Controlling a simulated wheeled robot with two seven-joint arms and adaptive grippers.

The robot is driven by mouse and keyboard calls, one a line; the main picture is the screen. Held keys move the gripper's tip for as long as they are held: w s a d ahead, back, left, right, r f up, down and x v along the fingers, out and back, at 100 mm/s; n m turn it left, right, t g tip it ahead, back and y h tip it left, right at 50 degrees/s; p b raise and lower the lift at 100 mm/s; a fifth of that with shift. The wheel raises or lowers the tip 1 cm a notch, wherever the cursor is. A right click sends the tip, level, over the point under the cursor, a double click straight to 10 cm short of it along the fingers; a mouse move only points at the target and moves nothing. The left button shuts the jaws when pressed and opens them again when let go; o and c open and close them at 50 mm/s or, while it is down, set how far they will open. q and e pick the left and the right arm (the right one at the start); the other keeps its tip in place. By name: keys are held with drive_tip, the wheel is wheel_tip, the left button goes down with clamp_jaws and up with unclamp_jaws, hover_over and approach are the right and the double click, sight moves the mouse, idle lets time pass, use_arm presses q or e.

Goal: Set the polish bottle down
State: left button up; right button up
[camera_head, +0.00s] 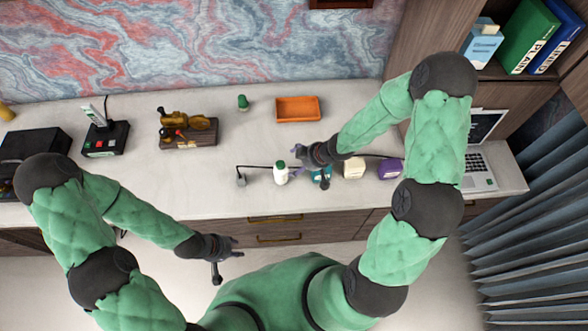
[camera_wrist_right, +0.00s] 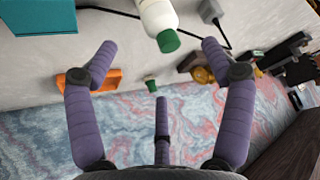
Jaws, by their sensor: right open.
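The polish bottle (camera_head: 280,175), white with a green cap, stands upright on the pale desk near its front edge. In the right wrist view the bottle (camera_wrist_right: 156,14) shows at the top, its base cut off by the frame. My right gripper (camera_wrist_right: 158,47) is open, its purple fingers spread to either side of the bottle with nothing held. In the head view my right gripper (camera_head: 299,165) is just right of the bottle. My left gripper (camera_head: 236,247) is empty in front of the desk, its fingers apart.
An orange tray (camera_head: 298,109) and a small green cactus-like item (camera_head: 242,102) lie behind. A black cable (camera_head: 256,167) runs beside the bottle. Desk left of it is mostly clear.

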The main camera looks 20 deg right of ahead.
drive_tip(key=s+a+f+m+g, duration=0.2)
drive_tip(key=s+a+f+m, duration=0.3)
drive_tip(key=s, duration=0.3)
drive_tip(key=s+a+f+m+g, duration=0.2)
drive_tip(key=s+a+f+m, duration=0.3)
drive_tip(key=s, duration=0.4)
drive_tip(key=shift+s+f+g, duration=0.25)
drive_tip(key=shift+f+g, duration=0.05)
drive_tip(key=shift+a+f, duration=0.1)
